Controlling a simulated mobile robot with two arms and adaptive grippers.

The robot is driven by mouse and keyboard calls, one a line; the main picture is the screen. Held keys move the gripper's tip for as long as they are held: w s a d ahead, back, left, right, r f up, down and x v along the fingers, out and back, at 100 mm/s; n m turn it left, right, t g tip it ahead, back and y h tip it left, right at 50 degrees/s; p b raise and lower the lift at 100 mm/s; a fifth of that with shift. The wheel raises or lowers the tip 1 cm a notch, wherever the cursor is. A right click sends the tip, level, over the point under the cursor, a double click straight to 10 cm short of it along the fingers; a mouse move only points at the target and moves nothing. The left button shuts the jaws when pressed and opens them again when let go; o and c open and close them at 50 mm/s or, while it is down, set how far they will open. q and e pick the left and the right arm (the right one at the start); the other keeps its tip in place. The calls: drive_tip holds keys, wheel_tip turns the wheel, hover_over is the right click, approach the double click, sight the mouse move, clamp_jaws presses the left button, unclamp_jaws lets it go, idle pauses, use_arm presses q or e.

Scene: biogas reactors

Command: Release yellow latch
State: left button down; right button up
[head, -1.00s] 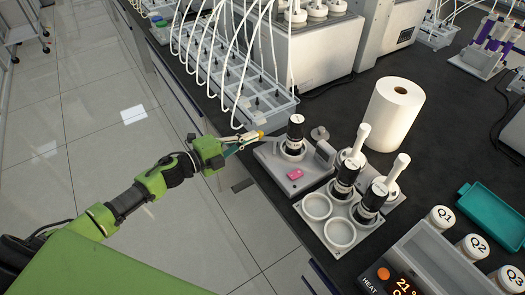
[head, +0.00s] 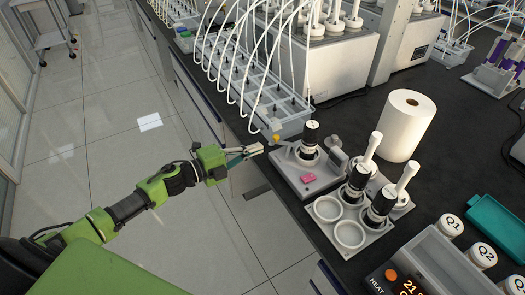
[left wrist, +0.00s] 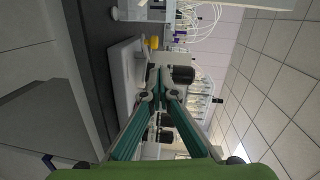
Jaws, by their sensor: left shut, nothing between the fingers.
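The small yellow latch (head: 276,139) is at the left rear edge of a grey device (head: 322,181) on the dark bench. It also shows in the left wrist view (left wrist: 153,42). A black-capped bottle (head: 310,135) stands in the device, with a pink button (head: 308,178) in front of it. My left gripper (head: 258,149) is shut and empty, with its fingertips a little left of and below the latch in the head view, apart from it. In the left wrist view the teal fingers (left wrist: 161,88) meet at the tips. My right gripper is not in view.
A tubed rack (head: 290,124) stands just behind the device. A holder (head: 325,210) with black-capped bottles is at its front right. A white paper roll (head: 402,125) stands farther right.

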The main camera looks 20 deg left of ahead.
use_arm(q)
drive_tip(key=s+a+b, duration=0.2)
drive_tip(key=s+a, duration=0.2)
drive_tip(key=a, duration=0.2)
drive_tip(key=shift+s+r, duration=0.15)
drive_tip(key=shift+s, duration=0.1)
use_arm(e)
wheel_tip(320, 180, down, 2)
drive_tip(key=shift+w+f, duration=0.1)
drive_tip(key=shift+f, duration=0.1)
use_arm(q)
drive_tip(key=shift+a, duration=0.1)
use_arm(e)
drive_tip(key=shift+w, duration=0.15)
